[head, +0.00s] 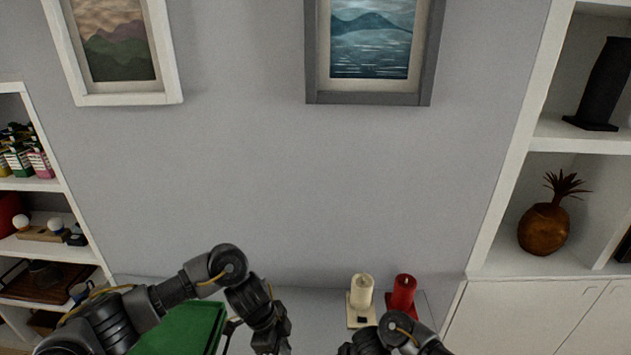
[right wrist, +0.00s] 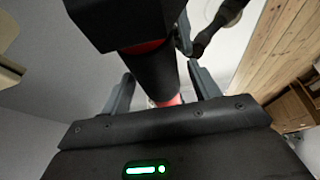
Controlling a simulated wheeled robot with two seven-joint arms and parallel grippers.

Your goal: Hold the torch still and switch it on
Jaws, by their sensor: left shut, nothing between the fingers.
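The torch (right wrist: 150,72) shows in the right wrist view as a thick black cylinder with a wider black head and red bands. My right gripper (right wrist: 163,88) has a finger on each side of its body and is shut on it. In the head view the torch is hidden, and only part of my right arm shows at the bottom edge. My left gripper (head: 271,338) is shut and empty at the bottom centre of the head view. A dark slim part reaches close to the torch's right side in the right wrist view; I cannot tell whether it touches. The switch cannot be made out.
A green box-like thing (head: 185,330) lies beside my left arm. Shelves stand at both sides, with a pineapple ornament (head: 545,228) on the right.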

